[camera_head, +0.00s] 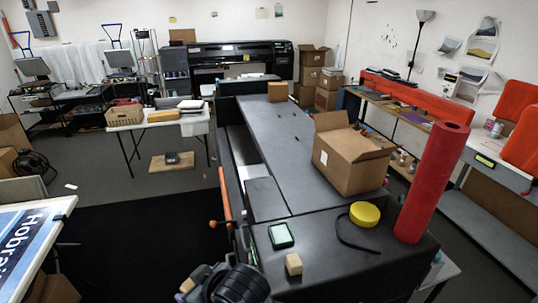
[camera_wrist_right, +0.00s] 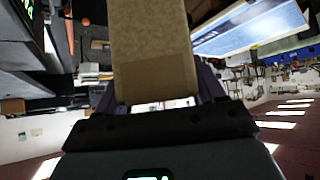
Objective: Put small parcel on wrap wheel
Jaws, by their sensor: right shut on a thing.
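My right gripper (camera_wrist_right: 158,105) is shut on a small brown cardboard parcel (camera_wrist_right: 152,50), with dark purple fingers on both sides of it in the right wrist view. In the head view the dark wrist is at the bottom edge, and a tan end of the parcel (camera_head: 187,285) shows at the right gripper (camera_head: 196,279), left of the black table's front part. A round yellow disc (camera_head: 365,212) lies on the black table; I cannot tell whether it is the wrap wheel. My left gripper is not in view.
The long black table (camera_head: 330,270) also bears a green-rimmed pad (camera_head: 281,235), a small beige block (camera_head: 293,264), a black strap, an open cardboard box (camera_head: 350,170) and a tall red roll (camera_head: 432,185). A blue printed board (camera_head: 25,245) is at the left. Dark floor lies between.

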